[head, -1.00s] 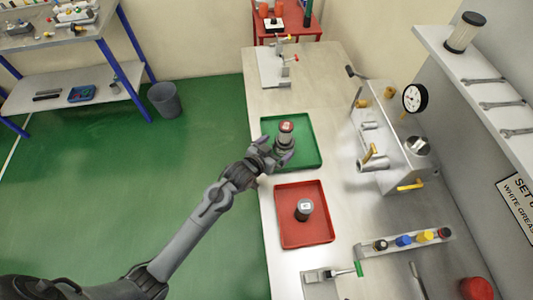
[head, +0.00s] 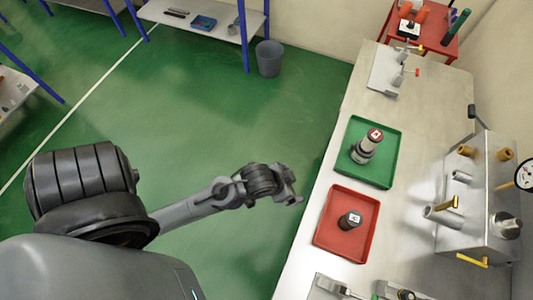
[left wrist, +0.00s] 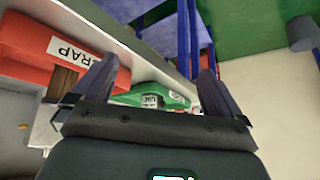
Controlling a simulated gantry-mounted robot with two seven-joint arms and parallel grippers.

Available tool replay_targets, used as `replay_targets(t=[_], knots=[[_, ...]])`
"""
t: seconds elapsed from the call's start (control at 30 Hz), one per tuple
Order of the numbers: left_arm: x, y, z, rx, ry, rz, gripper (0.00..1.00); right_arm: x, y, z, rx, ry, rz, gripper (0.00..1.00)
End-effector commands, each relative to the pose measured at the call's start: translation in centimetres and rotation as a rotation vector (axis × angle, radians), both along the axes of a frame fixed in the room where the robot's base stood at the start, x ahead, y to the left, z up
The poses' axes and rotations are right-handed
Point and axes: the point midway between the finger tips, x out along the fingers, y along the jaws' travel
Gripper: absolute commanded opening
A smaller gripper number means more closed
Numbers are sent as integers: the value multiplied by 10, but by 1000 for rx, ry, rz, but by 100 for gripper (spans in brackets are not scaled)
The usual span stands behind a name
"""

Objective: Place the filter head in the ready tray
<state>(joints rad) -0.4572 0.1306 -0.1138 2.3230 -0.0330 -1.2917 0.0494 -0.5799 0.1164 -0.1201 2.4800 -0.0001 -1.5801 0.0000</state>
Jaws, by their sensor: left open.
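My left gripper (head: 294,192) is open and empty, over the floor left of the bench and apart from the filter head. In the left wrist view its two spread fingers (left wrist: 155,82) show with nothing between them. The green tray's side with white labels (left wrist: 172,94) shows beyond them. The filter head is not clearly visible in that view. My right gripper is out of view.
A red tray (head: 329,246) holds a dark cylinder (head: 350,219); its label reads partly "RAP" in the left wrist view (left wrist: 68,50). A metal fixture with brass fittings (head: 478,205) stands right on the bench. A red stand (head: 436,43) is at the back.

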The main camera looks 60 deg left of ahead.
Motion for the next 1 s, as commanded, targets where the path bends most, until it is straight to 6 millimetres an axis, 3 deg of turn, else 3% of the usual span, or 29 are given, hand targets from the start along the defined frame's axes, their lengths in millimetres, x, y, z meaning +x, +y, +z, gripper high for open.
replay_targets(t=[0.03,0.1,0.2,0.3,0.73,0.87,1.0], knots=[[-22,0,2,5,61,-1,100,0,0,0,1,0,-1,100],[-47,1,4,14,137,-2,100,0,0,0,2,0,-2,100],[-71,2,8,20,210,-4,100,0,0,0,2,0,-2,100],[-83,2,10,23,246,-6,100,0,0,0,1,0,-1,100],[-84,3,16,25,252,-6,100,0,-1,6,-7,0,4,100],[-84,3,33,25,252,-6,100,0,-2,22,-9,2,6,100],[-84,3,63,24,252,-6,100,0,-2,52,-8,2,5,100]])
